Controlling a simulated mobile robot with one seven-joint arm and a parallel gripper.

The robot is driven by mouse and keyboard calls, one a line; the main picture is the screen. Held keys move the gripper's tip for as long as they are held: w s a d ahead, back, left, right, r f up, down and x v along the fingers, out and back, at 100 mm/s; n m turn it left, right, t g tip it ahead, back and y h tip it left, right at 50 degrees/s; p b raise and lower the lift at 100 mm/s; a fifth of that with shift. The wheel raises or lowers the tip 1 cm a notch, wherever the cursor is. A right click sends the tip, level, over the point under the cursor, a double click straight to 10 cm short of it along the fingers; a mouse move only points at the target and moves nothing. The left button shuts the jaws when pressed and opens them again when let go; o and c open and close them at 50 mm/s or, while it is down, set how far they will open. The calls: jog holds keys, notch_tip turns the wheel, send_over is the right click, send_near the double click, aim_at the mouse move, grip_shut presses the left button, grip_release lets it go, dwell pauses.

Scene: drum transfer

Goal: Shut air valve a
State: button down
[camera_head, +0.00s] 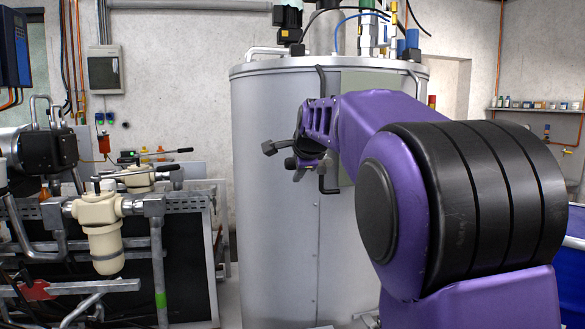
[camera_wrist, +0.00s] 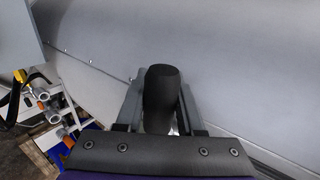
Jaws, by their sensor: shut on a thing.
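In the wrist view my gripper (camera_wrist: 160,88) has its two grey fingers on either side of a dark, rounded handle (camera_wrist: 161,100). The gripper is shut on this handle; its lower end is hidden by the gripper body. In the head view my gripper (camera_head: 283,150) is at the end of my purple arm, in front of the large grey tank (camera_head: 272,230). A small dark piece shows at its tip there. I cannot tell from these frames whether the held handle belongs to air valve a, and no label for that valve is readable.
A pipe rack with a cream filter housing (camera_head: 97,210) stands at the left, with a black lever (camera_head: 170,151) above it. A shelf of small bottles (camera_head: 535,109) is on the right wall. The wrist view shows fittings with orange parts (camera_wrist: 42,105) at lower left.

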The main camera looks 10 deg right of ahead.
jog(key=shift+f, duration=0.2)
dwell(0.3)
jog(key=c, duration=0.5)
grip_release()
jog(key=shift+r, duration=0.1)
jog(key=shift+r, duration=0.15)
